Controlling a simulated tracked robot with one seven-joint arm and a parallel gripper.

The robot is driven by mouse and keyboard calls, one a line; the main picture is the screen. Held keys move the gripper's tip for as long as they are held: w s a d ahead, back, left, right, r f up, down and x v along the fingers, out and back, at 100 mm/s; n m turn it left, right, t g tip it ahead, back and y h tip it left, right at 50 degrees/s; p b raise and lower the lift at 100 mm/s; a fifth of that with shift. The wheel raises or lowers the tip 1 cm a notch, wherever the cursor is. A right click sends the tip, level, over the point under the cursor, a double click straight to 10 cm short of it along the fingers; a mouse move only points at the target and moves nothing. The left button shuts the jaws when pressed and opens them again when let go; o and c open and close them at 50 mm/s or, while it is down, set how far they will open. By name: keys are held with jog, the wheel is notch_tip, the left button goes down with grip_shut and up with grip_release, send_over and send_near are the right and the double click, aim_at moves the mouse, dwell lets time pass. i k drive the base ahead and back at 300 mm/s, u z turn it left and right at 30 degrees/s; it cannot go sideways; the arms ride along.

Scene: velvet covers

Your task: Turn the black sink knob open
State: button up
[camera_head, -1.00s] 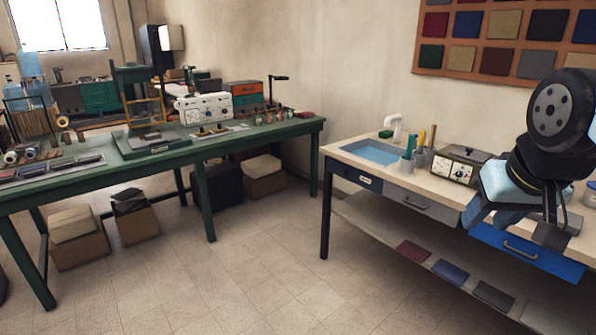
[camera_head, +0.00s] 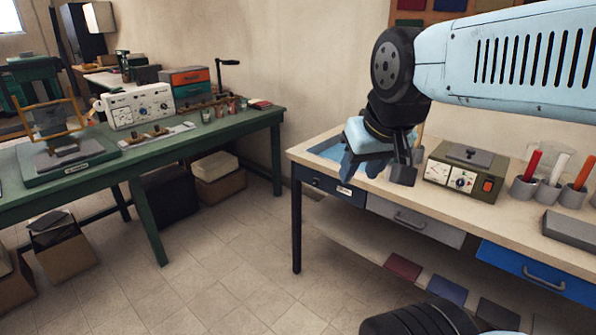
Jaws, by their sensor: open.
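The sink (camera_head: 329,148) is a blue basin set into the near left end of the pale worktop, partly covered by my gripper. Its white tap is hidden behind my arm. A small dark round knob (camera_head: 316,182) shows on the dark front panel below the basin, left of a pale label. I cannot be sure that it is the sink knob. My gripper (camera_head: 362,169) points down with open, empty jaws in front of the basin's right part. In the picture it is right of and slightly above the dark knob, apart from it.
A gauge box (camera_head: 466,168), grey cups with coloured sticks (camera_head: 548,190) and a grey block (camera_head: 570,229) stand on the worktop right of my gripper. A green bench (camera_head: 205,146) with equipment stands at left. The tiled floor between (camera_head: 225,255) is clear.

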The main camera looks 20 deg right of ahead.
aim_at(315, 181)
jog(key=z, duration=0.35)
jog(key=i, duration=1.1)
jog(key=z, duration=0.65)
jog(key=k, duration=0.85)
jog(key=z, duration=0.2)
jog(key=i, duration=0.9)
jog(key=u, duration=0.05)
